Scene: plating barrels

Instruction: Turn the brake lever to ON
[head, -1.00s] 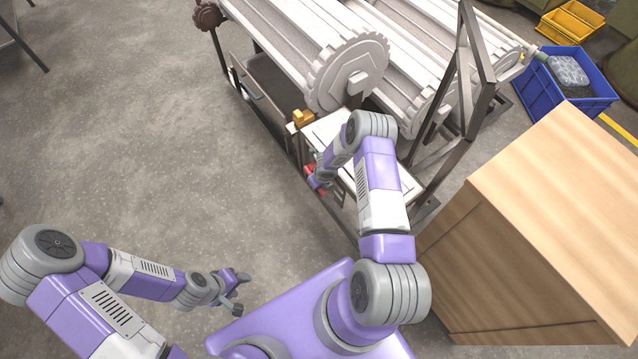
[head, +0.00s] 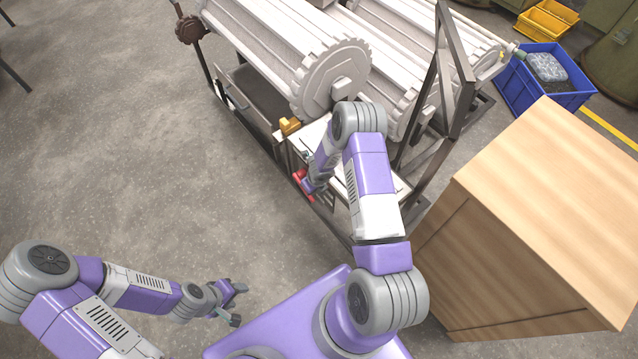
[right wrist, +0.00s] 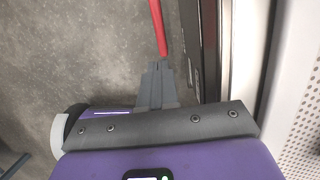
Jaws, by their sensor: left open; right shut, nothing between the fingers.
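The brake lever, a red bar, shows in the head view (head: 299,176) low on the near side of the barrel frame, partly covered by my right gripper. In the right wrist view the red lever (right wrist: 159,27) runs from the top edge down to the fingertips. My right gripper (right wrist: 159,66) is shut with nothing between its fingers, its tips at the lever's lower visible end; I cannot tell whether they touch. The ON mark is not readable. My left gripper (head: 238,303) is open and empty over the floor, far from the lever.
White ribbed barrels (head: 290,60) lie in a dark metal frame (head: 440,80) above the lever. A yellow block (head: 289,126) sits on the frame. A wooden cabinet (head: 540,210) stands close on the right, with a blue crate (head: 545,98) behind it.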

